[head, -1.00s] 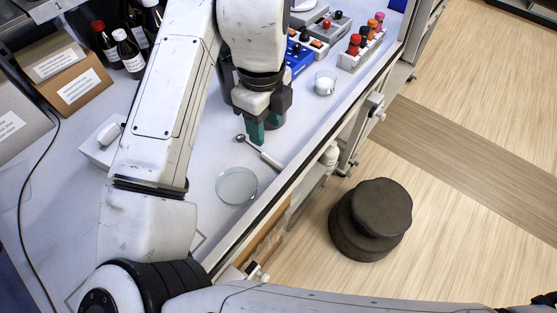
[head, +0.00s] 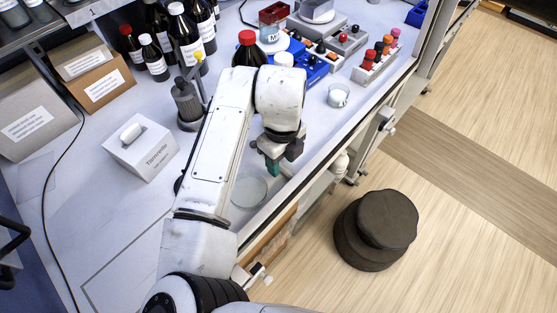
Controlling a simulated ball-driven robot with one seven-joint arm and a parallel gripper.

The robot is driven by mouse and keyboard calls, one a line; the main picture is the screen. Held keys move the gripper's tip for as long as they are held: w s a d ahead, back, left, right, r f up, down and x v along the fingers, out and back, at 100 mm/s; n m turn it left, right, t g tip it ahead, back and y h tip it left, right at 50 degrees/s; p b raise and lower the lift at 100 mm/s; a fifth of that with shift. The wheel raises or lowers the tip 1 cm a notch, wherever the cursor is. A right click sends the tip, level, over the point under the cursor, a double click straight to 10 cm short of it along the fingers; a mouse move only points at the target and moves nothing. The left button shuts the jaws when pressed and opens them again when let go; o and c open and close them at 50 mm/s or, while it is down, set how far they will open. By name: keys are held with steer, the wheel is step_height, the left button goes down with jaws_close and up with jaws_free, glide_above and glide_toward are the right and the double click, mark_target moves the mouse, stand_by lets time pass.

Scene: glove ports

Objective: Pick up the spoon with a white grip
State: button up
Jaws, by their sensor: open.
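My gripper (head: 272,166) points down over the bench near its front edge, with green fingertips, and it is open. In the earlier head view, a small spoon with a round bowl and a pale grip lies on the bench just behind the glass dish. Now my gripper and wrist are in front of that place and hide most or all of the spoon. I cannot tell whether the fingertips are around the spoon or above it. Nothing is seen held.
A shallow glass dish (head: 249,191) lies just left of the fingertips. A small beaker (head: 338,95), a rack of coloured-capped vials (head: 377,59) and blue equipment (head: 309,68) stand behind. Brown bottles (head: 186,36) and a tissue box (head: 141,149) are left. A stool (head: 377,224) stands on the floor.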

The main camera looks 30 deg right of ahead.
steer(key=shift+f, duration=0.5)
jaws_close()
